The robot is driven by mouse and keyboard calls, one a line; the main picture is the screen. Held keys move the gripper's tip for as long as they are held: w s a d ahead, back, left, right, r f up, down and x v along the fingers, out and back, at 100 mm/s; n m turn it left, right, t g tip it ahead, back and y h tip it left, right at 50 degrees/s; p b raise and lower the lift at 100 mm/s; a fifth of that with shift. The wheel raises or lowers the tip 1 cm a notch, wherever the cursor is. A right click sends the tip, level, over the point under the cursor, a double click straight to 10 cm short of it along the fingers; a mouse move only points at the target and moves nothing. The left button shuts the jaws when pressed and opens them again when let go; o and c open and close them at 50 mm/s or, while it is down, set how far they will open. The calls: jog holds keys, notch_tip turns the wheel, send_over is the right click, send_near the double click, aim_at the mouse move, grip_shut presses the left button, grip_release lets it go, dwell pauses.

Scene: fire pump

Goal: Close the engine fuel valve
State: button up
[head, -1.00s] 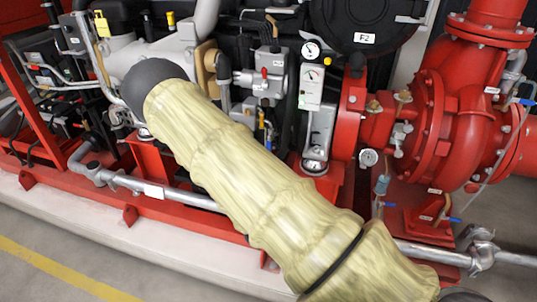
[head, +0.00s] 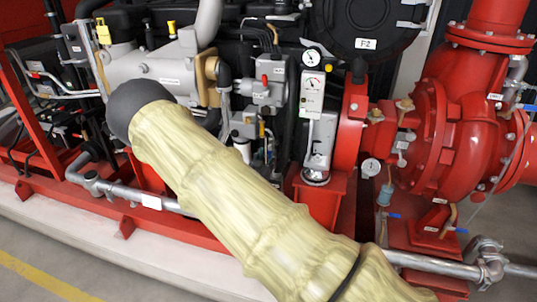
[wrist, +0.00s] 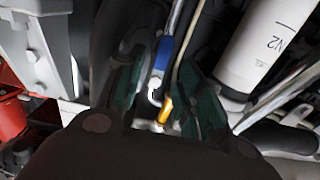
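In the wrist view, my gripper (wrist: 165,105) has its two dark green fingers apart. A blue-handled lever (wrist: 163,53) shows between the fingers, with a pale metal fitting at its lower end. A small yellow piece (wrist: 165,108) lies just below it, also between the fingers. I cannot tell which of these is the engine fuel valve, or whether a finger touches either one. In the head view, my sleeved arm crosses the engine and my gripper is not visible. A small yellow handle (head: 262,130) shows right of the arm.
A white cylinder (wrist: 265,45) marked N2 stands close right of the fingers. A grey bracket (wrist: 45,55) is at left. In the head view, a gauge panel (head: 312,92) and a red pump (head: 455,140) stand to the right. Floor is clear at lower left.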

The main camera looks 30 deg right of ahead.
aim_at(270, 152)
jog(key=shift+x, duration=1.5)
grip_shut()
